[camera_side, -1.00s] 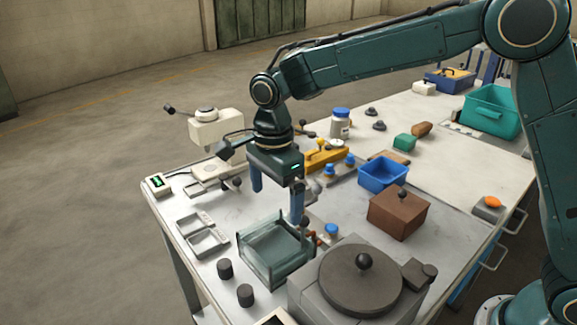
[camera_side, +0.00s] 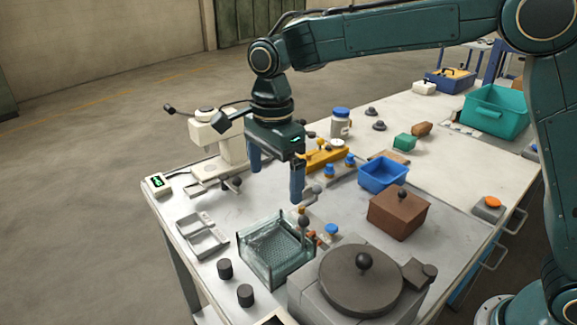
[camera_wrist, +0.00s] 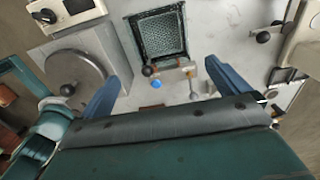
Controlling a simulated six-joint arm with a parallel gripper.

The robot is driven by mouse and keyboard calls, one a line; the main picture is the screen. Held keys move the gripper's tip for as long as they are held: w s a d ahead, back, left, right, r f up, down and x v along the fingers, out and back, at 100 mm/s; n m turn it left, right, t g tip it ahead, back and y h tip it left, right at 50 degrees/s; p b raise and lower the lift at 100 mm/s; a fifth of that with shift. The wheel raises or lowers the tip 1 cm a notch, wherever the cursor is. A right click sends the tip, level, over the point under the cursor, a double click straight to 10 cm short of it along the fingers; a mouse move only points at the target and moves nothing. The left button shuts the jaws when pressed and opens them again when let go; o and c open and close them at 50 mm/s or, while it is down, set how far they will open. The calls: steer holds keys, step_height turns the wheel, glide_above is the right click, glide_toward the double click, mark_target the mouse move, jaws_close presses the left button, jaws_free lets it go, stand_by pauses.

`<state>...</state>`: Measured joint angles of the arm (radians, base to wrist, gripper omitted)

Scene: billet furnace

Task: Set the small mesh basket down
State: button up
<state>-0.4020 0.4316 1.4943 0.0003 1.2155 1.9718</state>
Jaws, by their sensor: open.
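A grey mesh surface (camera_side: 275,241) that looks like the small mesh basket sits inside the clear glass tank (camera_side: 262,277) at the front of the bench. It also shows in the wrist view as a mesh rectangle (camera_wrist: 161,33) within the tank's dark rim. I cannot tell its height or whether it rests on the tank floor. My gripper (camera_side: 276,187) is above and behind the tank, with its two blue fingers apart and nothing between them. In the wrist view my gripper (camera_wrist: 164,73) is open, its fingers on the near side of the tank.
A round grey lid (camera_side: 360,278) with a knob stands right of the tank. A shallow metal tray (camera_side: 203,236) lies to its left, with dark knobs (camera_side: 225,268) in front. A blue bin (camera_side: 383,174) and brown box (camera_side: 398,212) are behind right.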

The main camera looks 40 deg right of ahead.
steer(key=s+d+r+n+t, duration=0.3)
steer(key=s+d+r+n, duration=0.5)
steer(key=s+d, duration=0.35)
steer(key=s+d+f+n+t, duration=0.1)
steer(key=s+d+n, duration=0.2)
steer(key=s+n, duration=0.2)
steer(key=s+d+f+n+t, duration=0.1)
steer(key=s+d+n, duration=0.3)
steer(key=s, duration=0.6)
steer(key=shift+d+f+n+t, duration=0.25)
steer(key=shift+f+n, duration=0.25)
steer(key=shift+f, duration=0.25)
